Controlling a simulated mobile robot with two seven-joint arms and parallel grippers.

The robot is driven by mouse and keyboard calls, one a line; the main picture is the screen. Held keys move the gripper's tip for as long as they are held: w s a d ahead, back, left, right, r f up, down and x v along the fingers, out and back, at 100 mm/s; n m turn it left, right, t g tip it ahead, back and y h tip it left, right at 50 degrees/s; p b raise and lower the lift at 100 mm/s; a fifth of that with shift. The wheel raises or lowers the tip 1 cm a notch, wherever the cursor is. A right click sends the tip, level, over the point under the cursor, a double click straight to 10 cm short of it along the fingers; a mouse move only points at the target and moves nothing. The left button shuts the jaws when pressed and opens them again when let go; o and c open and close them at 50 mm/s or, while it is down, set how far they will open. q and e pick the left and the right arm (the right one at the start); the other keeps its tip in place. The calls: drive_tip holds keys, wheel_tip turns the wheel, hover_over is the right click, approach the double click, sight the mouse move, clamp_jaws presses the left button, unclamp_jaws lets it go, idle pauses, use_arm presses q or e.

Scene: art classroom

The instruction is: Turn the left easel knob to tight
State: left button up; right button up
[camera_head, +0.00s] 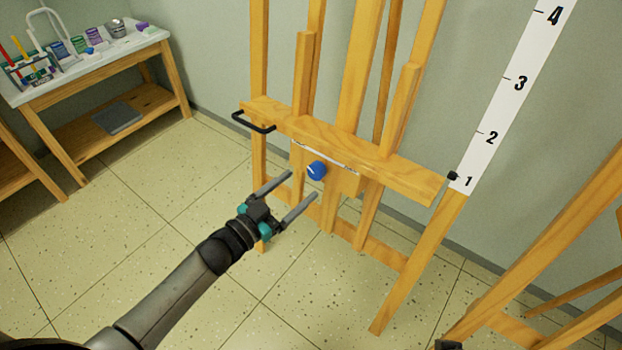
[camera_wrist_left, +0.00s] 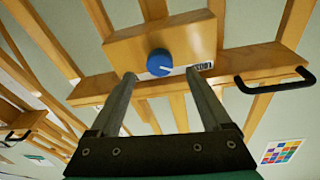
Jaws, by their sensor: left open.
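The blue round knob (camera_head: 317,171) sits on a wooden block under the crossbar of the wooden easel (camera_head: 400,172). In the left wrist view the knob (camera_wrist_left: 160,62) shows a white pointer line aimed toward the right, near a partly visible upside-down label (camera_wrist_left: 204,67) that seems to read "LOOSE". My left gripper (camera_head: 302,184) is open and empty, just in front of the knob. In the left wrist view its two fingertips (camera_wrist_left: 161,75) lie on either side of the knob, apart from it.
A black handle (camera_head: 253,121) sticks out from the crossbar's left end. A white numbered scale (camera_head: 507,88) stands at the right. Another wooden easel (camera_head: 545,250) is at far right. A table (camera_head: 85,63) with art supplies stands back left. The tiled floor between is clear.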

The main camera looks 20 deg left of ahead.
sight(313, 174)
use_arm(q)
drive_tip(key=shift+b+x, duration=0.85)
drive_tip(key=shift+x, duration=1.85)
use_arm(e)
drive_tip(key=shift+t, duration=0.4)
drive_tip(key=shift+w+r, duration=0.1)
drive_tip(key=shift+r, duration=2.05)
use_arm(q)
clamp_jaws()
